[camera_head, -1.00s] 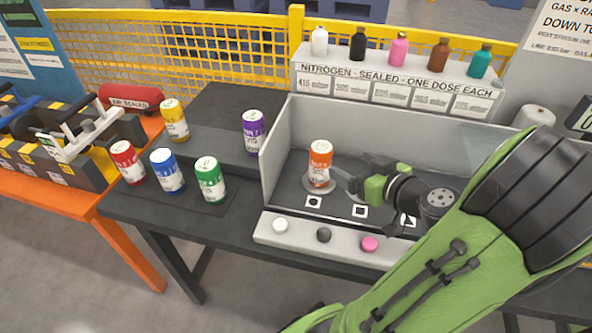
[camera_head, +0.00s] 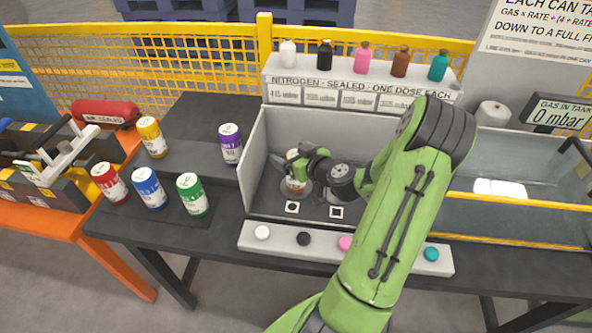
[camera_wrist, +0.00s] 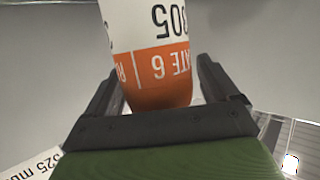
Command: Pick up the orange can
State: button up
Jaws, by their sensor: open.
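The orange can (camera_head: 293,183) stands in the left part of the grey open-fronted bay, on a round pad. My gripper (camera_head: 283,168) is at the can and hides much of it in the head view. In the wrist view the can (camera_wrist: 150,60) shows its white label and orange band, upside down in the picture. My gripper (camera_wrist: 160,95) is open, with one finger on each side of the can. I cannot tell whether either finger touches it.
The bay's left wall (camera_head: 252,165) is close beside the can. Purple (camera_head: 231,145), yellow (camera_head: 151,138), red (camera_head: 109,183), blue (camera_head: 149,188) and green (camera_head: 193,194) cans stand to the left. A front ledge (camera_head: 325,251) carries coloured buttons. Bottles stand on the shelf (camera_head: 300,77) behind.

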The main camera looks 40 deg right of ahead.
jog(key=shift+s, duration=0.1)
grip_shut()
dwell(0.3)
jog(key=shift+r, duration=0.2)
